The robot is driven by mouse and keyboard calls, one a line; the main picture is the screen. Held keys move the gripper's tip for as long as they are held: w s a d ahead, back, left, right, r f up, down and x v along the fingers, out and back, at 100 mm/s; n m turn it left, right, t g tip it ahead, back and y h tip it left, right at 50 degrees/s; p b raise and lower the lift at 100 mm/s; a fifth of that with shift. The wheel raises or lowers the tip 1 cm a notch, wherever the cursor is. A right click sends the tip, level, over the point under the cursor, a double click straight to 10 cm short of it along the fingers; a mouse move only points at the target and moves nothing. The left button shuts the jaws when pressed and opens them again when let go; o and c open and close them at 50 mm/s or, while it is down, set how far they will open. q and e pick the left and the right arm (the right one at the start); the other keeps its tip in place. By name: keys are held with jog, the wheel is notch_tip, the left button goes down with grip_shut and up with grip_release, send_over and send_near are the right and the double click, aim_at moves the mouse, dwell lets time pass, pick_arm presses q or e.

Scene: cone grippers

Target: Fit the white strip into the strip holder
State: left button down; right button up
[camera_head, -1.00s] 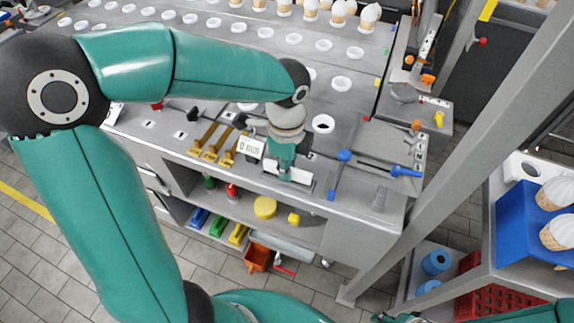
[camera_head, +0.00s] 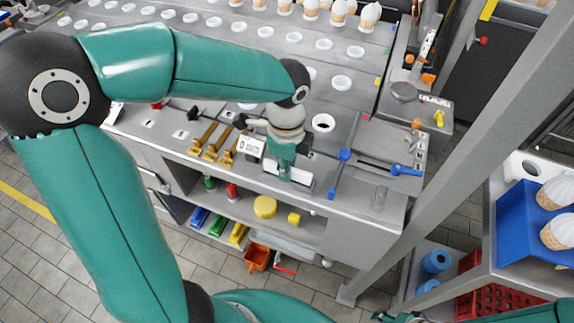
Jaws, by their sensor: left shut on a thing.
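My left gripper (camera_head: 287,165) reaches down over the front edge of the counter and is shut on the white strip (camera_head: 303,179). The strip shows as short white pieces on both sides of the fingers, close to the counter's front edge; its middle is hidden by the gripper. I cannot make out the strip holder clearly, nor whether the strip touches it. My right gripper cannot be made out in this view.
Yellow-brown bars (camera_head: 212,142) and a white labelled box (camera_head: 250,147) are left of the gripper. The grey counter (camera_head: 350,205) has a shelf below with a yellow disc (camera_head: 265,207).

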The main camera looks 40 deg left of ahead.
jog(key=shift+f+b, duration=0.3)
jog(key=shift+f, duration=0.05)
jog(key=shift+r, duration=0.15)
dwell(0.3)
jog(key=shift+r+p, duration=0.4)
jog(key=shift+p, duration=0.15)
jog(key=shift+f, duration=0.15)
dwell(3.2)
jog(key=shift+r, duration=0.35)
jog(key=shift+r+p, duration=0.1)
jog(key=shift+p, duration=0.2)
dwell(1.9)
jog(key=shift+f+b, duration=0.3)
dwell(0.5)
